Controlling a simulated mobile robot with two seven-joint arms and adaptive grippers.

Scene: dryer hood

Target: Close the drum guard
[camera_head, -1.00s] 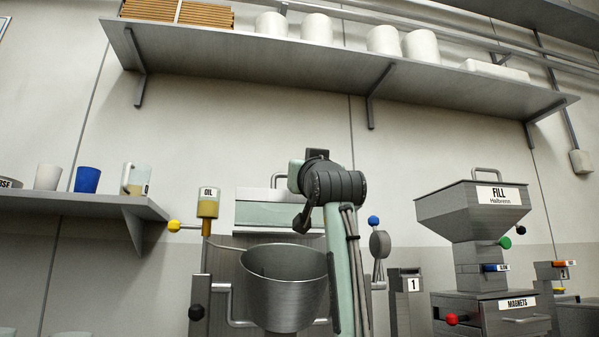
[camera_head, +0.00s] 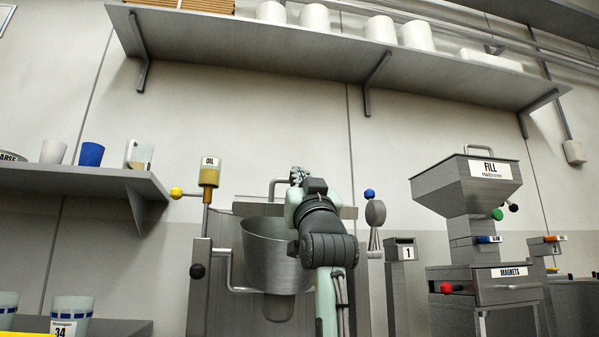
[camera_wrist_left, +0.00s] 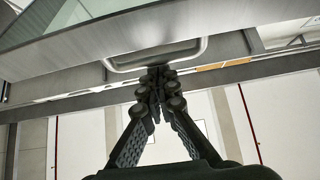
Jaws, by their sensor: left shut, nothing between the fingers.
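The drum guard (camera_head: 252,209) shows in the head view as a thin grey edge behind and above the drum, partly hidden by my arm. Its bar handle (camera_head: 274,184) stands up from it. The metal drum (camera_head: 272,250) is a bowl below it. In the left wrist view, the left gripper (camera_wrist_left: 157,82) is shut and empty. Its tips are at the guard's bar handle (camera_wrist_left: 155,65), and contact cannot be told. The guard's panel (camera_wrist_left: 90,55) spans the top left. My right gripper is out of view.
A yellow-knobbed lever (camera_head: 177,193) and oil cup (camera_head: 209,172) stand left of the drum; a blue-knobbed lever (camera_head: 370,194) stands right. The FILL hopper (camera_head: 466,188) is farther right. Shelves hang above and left.

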